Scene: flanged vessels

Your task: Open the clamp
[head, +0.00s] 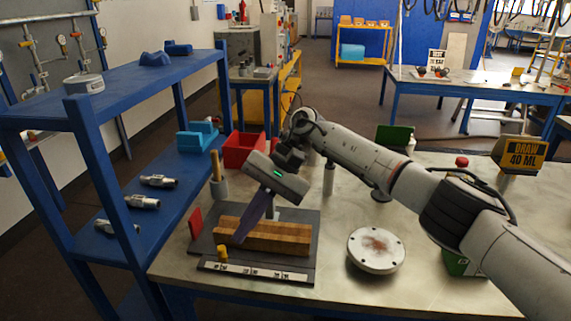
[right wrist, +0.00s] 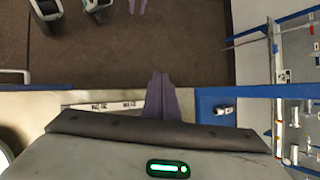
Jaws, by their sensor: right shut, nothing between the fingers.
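My right gripper (head: 240,238) comes in from the right on a white arm. Its purple fingers are together with nothing between them. They point down and left, in front of a wooden block (head: 285,238) on a dark base plate (head: 312,225). The fingers also show in the right wrist view (right wrist: 160,95), near the table edge. I cannot tell whether they touch the block. I cannot clearly make out a clamp; the gripper and block may hide part of it. A round metal flange disc (head: 376,250) lies on the table, right of the plate. My left gripper is not in view.
A blue shelf (head: 140,88) stands left of the table, with several silver fittings (head: 160,181) on its lower level. A red bin (head: 243,150), a grey cup with a wooden handle (head: 218,188) and a yellow sign (head: 523,152) stand around.

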